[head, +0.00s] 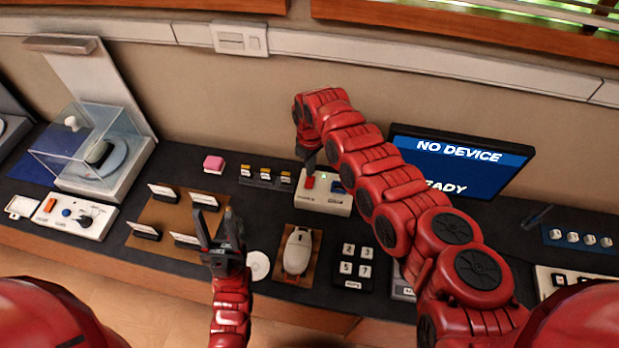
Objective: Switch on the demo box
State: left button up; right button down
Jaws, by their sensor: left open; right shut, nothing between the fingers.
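The demo box (323,202) is a small cream box near the back of the dark counter, with a red switch (309,183) on its top left, a small green spot beside it and a blue part at the right. My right gripper (309,168) points down at the red switch, shut and empty; whether it touches the switch I cannot tell. My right arm passes over the box's right side. My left gripper (222,232) is open and empty, pointing up above the brown board left of the mouse.
A monitor (459,162) reads "NO DEVICE" and "READY" behind my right arm. A clear-covered turntable (97,152) stands at the left.

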aim_at(311, 179)
notch_tip(311, 179, up, 5)
jog(key=p, duration=0.3)
jog(key=shift+f, duration=0.1)
jog(key=shift+f, duration=0.1)
dwell(0.4)
